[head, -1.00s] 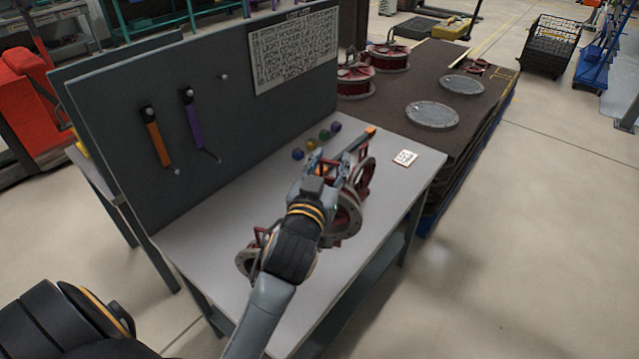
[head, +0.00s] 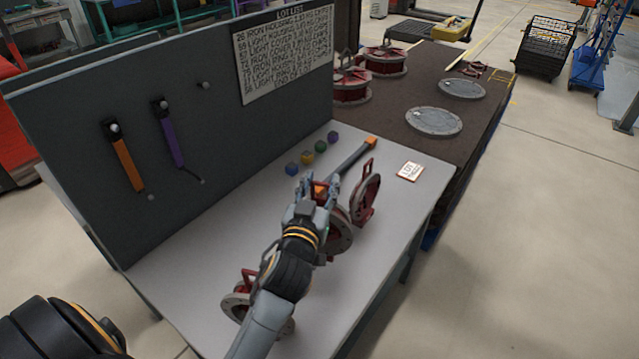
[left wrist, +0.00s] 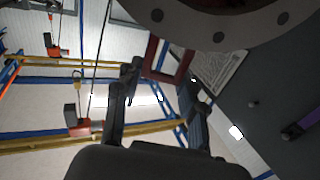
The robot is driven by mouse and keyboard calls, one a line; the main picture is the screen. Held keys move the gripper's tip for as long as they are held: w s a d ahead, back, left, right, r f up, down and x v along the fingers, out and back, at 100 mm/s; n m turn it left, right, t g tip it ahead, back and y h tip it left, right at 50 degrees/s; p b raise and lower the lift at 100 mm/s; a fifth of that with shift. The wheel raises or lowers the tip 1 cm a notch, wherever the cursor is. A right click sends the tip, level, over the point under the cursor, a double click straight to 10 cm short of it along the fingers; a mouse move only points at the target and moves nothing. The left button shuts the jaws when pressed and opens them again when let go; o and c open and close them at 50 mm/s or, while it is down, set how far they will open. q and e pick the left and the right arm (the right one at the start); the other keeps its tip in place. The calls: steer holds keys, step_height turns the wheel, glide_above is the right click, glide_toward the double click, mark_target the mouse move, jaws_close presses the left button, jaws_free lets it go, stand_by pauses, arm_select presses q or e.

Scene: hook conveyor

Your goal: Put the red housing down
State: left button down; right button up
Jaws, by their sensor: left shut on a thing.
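My left gripper (head: 318,193) is over the middle of the grey workbench (head: 200,250). Its fingers also show in the left wrist view (left wrist: 158,95), shut on the dark red square handle (left wrist: 168,60) of the red housing (head: 342,236). The housing's grey flange with bolt holes (left wrist: 218,22) fills the top of that view. In the head view the gripper and arm hide much of the housing, and I cannot tell whether it touches the bench. A red and grey ringed part (head: 367,200) shows just right of it. My right gripper is not in view.
Another red housing (head: 238,304) stands at the near left of the bench, partly behind my arm. A panel (head: 70,130) borders the bench's left side.

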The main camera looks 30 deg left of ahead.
mark_target(320, 206)
arm_select(q)
steer(key=shift+f, duration=2.8)
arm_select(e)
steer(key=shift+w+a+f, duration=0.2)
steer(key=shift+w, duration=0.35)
arm_select(q)
steer(key=shift+f+b, duration=0.1)
steer(key=shift+b, duration=0.2)
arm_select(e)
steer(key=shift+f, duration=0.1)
arm_select(q)
steer(key=c, duration=0.8)
jaws_free()
steer(key=shift+s+d+f, duration=0.1)
steer(key=shift+f, duration=0.15)
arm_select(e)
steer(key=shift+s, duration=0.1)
